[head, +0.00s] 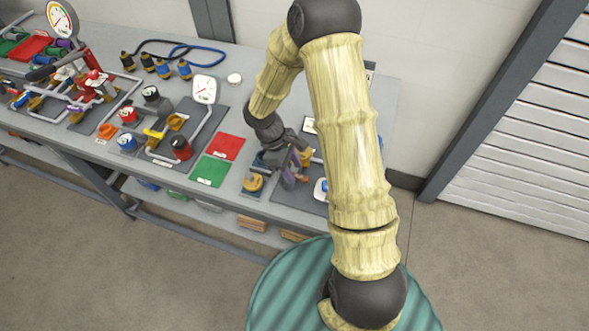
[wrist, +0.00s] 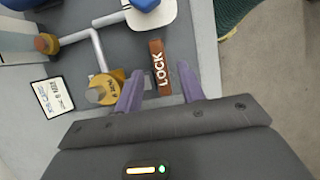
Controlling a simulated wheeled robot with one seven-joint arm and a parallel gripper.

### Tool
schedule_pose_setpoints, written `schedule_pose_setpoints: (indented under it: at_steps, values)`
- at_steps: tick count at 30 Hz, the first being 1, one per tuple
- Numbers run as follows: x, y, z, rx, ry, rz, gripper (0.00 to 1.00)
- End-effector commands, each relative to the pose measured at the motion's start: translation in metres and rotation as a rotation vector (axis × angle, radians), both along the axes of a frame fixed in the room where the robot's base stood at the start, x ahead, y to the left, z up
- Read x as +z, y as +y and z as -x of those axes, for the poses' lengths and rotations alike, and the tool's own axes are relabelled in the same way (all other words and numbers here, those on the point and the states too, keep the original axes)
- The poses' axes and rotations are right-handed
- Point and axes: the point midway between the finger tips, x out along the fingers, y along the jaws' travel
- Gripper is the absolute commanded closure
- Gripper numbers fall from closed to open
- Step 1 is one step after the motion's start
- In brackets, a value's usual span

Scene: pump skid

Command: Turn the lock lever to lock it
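The lock lever (wrist: 158,62) is a flat brown bar with the white word LOCK. In the wrist view it lies between the two purple fingers of my gripper (wrist: 161,72), with a gap visible on each side. My gripper is open; how deep the lever sits between the fingers is hard to tell. In the head view my gripper (head: 291,172) is low over the right part of the bench, and the lever is mostly hidden by it.
A yellow fitting (wrist: 106,88) with a grey pipe (wrist: 98,50) is just left of the fingers. A white label card (wrist: 52,97) lies further left. Green (head: 209,170) and red (head: 223,147) mats and several gauges and valves fill the bench (head: 370,100) to the left.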

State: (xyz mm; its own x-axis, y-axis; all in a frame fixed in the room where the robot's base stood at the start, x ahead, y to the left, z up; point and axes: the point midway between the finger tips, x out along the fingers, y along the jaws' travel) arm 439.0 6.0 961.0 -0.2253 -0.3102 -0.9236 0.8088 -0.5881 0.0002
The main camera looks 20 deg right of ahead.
Motion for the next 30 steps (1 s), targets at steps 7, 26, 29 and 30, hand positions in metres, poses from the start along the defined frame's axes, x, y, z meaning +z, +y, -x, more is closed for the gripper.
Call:
schedule_pose_setpoints:
  at_steps: [7, 26, 29, 30]
  values:
    - [-0.0153, -0.0051, 0.0041, 0.001, 0.000, 0.000, 0.61]
    - [-0.0149, -0.0048, 0.0039, -0.004, 0.001, 0.000, 1.00]
    - [-0.0148, -0.0047, 0.0039, -0.016, 0.000, 0.000, 1.00]
    - [-0.0148, -0.0047, 0.0039, -0.024, 0.000, 0.000, 1.00]
